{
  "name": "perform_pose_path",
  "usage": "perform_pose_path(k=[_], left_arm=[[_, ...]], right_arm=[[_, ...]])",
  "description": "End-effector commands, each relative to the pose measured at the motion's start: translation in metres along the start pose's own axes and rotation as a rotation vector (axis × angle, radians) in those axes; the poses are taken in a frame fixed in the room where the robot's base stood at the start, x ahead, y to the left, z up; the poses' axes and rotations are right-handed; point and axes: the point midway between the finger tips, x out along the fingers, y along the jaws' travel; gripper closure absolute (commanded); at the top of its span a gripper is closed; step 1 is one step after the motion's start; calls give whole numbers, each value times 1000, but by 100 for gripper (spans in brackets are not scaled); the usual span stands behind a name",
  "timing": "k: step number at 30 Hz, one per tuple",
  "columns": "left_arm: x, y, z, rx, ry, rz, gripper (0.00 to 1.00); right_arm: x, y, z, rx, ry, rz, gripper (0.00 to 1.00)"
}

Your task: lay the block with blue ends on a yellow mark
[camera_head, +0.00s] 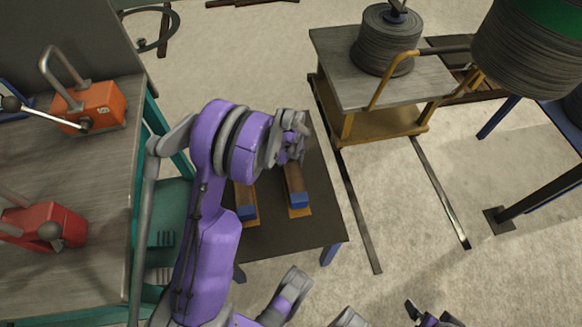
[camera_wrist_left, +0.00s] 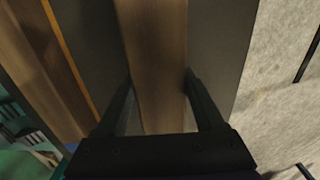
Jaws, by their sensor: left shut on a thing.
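A brown wooden block with a blue end (camera_head: 294,185) lies lengthwise over the dark table. A yellow mark (camera_head: 300,212) shows by its near blue end. My left gripper (camera_head: 293,150) is at the far part of this block. In the left wrist view its two fingers (camera_wrist_left: 158,100) are shut on the brown block (camera_wrist_left: 157,50), one on each side. Whether the block touches the table cannot be told. A second such block (camera_head: 244,197) lies to the left, with yellow (camera_head: 252,216) beside it, partly hidden by my arm. My right gripper (camera_head: 432,315) shows at the bottom edge, its jaws unclear.
The dark table (camera_head: 300,236) has bare room right of the blocks. A bench (camera_head: 60,265) with orange (camera_head: 98,104) and red (camera_head: 50,225) devices stands left. A yellow cart (camera_head: 375,125) carrying a grey coil (camera_head: 386,42) stands at the back right, near floor rails (camera_head: 437,190).

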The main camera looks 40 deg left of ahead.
Motion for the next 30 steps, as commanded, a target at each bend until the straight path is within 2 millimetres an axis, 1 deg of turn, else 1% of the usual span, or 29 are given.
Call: perform_pose_path(k=[1, 4, 11, 15, 16, 18, 21, 27, 30], left_arm=[[11, 0, 0, 0, 0, 0, 100], [22, 0, 0, 0, 0, 0, 100], [22, 0, 0, 0, 0, 0, 100], [26, 0, 0, -1, 0, 0, 100], [26, 0, 0, 0, 0, 0, 29], [25, 0, 0, 0, 0, 0, 16], [25, 0, 0, 0, 0, 0, 0], [25, 0, 0, -1, 0, 0, 0], [20, 0, 0, -1, 0, 0, 0]], right_arm=[[5, 0, 1, 0, -1, 0, 0], [8, 0, 2, 0, -2, 0, 0], [7, 0, 2, 0, -2, 0, 0], [11, 0, 3, 0, -3, 0, 0], [11, 0, 3, 0, -3, 0, 0], [10, 0, 2, 0, -3, 0, 0], [10, 0, 2, 0, -3, 0, 0], [10, 0, 2, 0, -3, 0, 0], [6, 0, 2, 0, -2, 0, 0]])
